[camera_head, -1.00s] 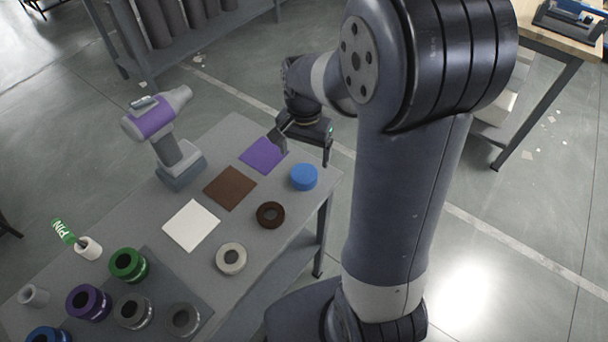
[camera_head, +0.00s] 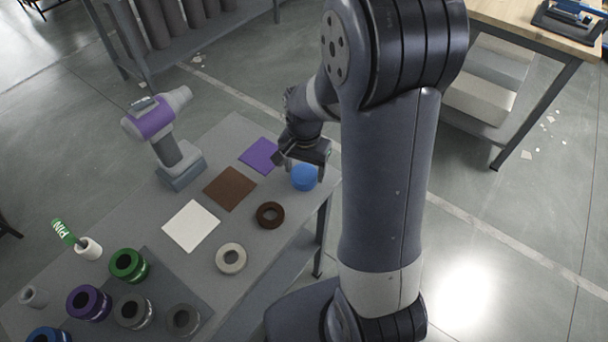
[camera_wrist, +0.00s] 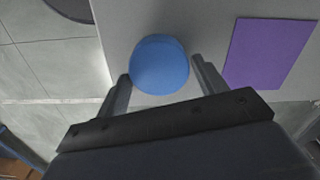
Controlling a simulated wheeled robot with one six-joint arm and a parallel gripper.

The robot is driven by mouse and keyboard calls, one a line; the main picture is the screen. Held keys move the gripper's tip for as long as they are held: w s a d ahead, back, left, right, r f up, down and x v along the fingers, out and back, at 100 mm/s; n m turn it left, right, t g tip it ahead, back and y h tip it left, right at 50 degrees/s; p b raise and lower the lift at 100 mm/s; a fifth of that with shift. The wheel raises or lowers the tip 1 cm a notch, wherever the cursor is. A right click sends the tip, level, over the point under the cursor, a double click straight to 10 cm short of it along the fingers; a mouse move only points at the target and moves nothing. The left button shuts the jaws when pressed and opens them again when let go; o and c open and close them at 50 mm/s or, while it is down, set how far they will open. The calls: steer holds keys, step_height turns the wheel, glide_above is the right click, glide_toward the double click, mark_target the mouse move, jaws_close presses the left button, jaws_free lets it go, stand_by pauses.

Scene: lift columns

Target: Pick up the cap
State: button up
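The cap is a round blue piece (camera_head: 304,178) near the right edge of the grey table. In the wrist view the blue cap (camera_wrist: 159,65) lies ahead of my gripper, roughly between the lines of its two fingers. My gripper (camera_head: 300,166) is over the far side of the cap in the head view. In the wrist view my gripper (camera_wrist: 162,85) is open, with a finger on each side of the cap and gaps showing. Whether the fingertips are down at the cap's height I cannot tell.
A purple square (camera_head: 260,155), a brown square (camera_head: 230,188) and a white square (camera_head: 191,226) lie on the table (camera_head: 262,280). A brown ring (camera_head: 270,224) and a pale ring (camera_head: 231,267) lie near the cap. A purple-grey power tool (camera_head: 168,140) stands at the far edge.

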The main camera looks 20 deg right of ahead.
steer(key=c, duration=0.7)
